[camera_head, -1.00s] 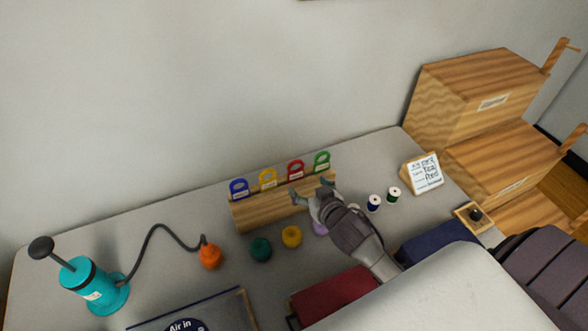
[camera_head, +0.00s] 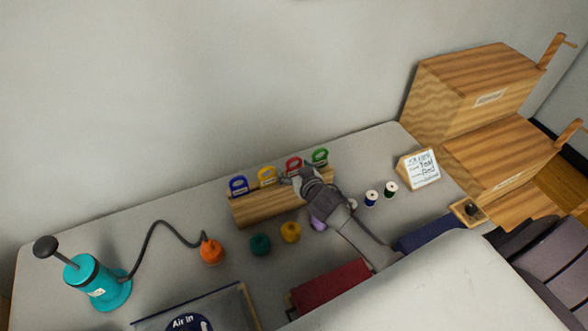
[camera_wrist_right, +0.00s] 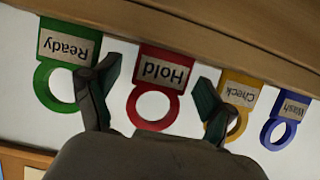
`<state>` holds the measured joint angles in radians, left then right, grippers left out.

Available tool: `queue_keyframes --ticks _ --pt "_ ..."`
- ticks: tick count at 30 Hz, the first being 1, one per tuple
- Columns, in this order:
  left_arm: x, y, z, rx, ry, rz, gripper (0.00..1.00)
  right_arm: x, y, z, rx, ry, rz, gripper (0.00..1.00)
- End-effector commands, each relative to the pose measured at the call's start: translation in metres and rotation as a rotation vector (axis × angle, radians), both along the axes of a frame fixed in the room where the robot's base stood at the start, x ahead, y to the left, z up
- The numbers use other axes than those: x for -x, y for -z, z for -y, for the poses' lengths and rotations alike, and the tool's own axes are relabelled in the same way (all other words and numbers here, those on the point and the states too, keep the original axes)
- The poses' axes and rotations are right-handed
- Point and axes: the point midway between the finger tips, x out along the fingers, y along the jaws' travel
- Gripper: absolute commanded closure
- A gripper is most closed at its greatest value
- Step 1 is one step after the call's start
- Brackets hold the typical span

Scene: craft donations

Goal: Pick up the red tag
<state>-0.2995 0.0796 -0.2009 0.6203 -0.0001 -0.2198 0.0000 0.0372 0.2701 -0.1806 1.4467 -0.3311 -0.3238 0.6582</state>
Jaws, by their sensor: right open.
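The red tag (camera_head: 293,165) stands in a wooden rack (camera_head: 262,209) on the table, between the yellow tag (camera_head: 267,175) and the green tag (camera_head: 320,156); a blue tag (camera_head: 238,184) is at the rack's left end. My right gripper (camera_head: 298,176) is at the rack, in front of the red tag. In the right wrist view the red tag (camera_wrist_right: 162,76), labelled "Hold", lies between the two open fingers of my right gripper (camera_wrist_right: 155,90). The fingers are apart from its sides in that picture. My left gripper is not in view.
A teal pump (camera_head: 97,283) with a hose stands at the left. Thread spools (camera_head: 390,188) and a sign (camera_head: 419,169) are to the right. Wooden boxes (camera_head: 470,85) stand at the back right.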

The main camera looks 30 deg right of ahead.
Motion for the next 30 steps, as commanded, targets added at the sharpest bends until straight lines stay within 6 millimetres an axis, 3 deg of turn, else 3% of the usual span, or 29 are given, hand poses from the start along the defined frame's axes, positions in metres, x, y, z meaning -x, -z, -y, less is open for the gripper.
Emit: queue_keyframes --ticks 4,13,23,30 --pt "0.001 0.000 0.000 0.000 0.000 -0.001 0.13 0.000 0.000 0.000 0.000 0.000 0.000 0.17" --pt "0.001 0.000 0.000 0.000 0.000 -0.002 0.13 0.000 0.000 0.000 0.001 0.000 0.000 0.64" --pt "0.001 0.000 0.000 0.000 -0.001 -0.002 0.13 0.000 -0.001 0.000 0.001 0.000 0.001 0.65" --pt "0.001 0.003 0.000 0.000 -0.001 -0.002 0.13 0.000 -0.020 0.000 0.002 -0.001 0.003 0.65"
